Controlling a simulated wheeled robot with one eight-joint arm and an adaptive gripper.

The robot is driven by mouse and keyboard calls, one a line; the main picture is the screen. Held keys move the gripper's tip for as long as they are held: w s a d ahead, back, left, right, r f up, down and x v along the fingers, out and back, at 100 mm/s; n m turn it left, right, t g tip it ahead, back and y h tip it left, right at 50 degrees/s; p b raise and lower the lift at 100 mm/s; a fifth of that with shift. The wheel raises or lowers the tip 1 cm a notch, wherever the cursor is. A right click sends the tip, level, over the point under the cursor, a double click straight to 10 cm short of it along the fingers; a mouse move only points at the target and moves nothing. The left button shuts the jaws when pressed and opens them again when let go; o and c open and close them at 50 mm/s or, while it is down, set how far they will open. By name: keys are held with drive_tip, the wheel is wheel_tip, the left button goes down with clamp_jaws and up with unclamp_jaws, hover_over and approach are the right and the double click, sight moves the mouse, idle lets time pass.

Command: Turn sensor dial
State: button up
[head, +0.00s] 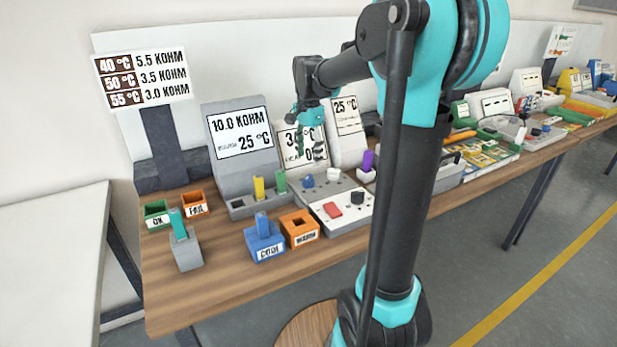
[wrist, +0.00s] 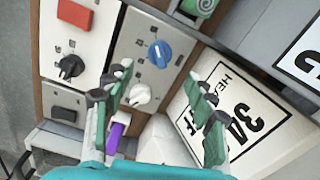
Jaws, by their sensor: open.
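A grey panel carries a blue dial (head: 308,181) and a white dial (head: 334,174). In the wrist view the blue dial (wrist: 160,53) and white dial (wrist: 139,95) have tick marks around them. A black dial (head: 357,198) sits on the lighter panel in front, beside a red button (head: 332,210); the black dial (wrist: 71,67) also shows in the wrist view. I cannot tell which one is the sensor dial. My gripper (head: 311,152) is open and empty above the dial panel, fingers pointing down. In the wrist view the gripper (wrist: 161,75) has its fingers spread, with the blue dial between and beyond them.
A heater display (head: 288,152) stands behind the panel, partly hidden by my gripper. A 10.0 KOHM display (head: 239,140) stands left. A purple piece (head: 368,160) is at right. Blue COOL (head: 264,243) and orange WARM (head: 299,227) boxes stand in front.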

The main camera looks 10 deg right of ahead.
sight(309, 176)
wheel_tip(309, 176, down, 8)
drive_tip(key=shift+f, duration=0.25)
drive_tip(key=shift+c, duration=0.4)
drive_tip(key=c, duration=1.1)
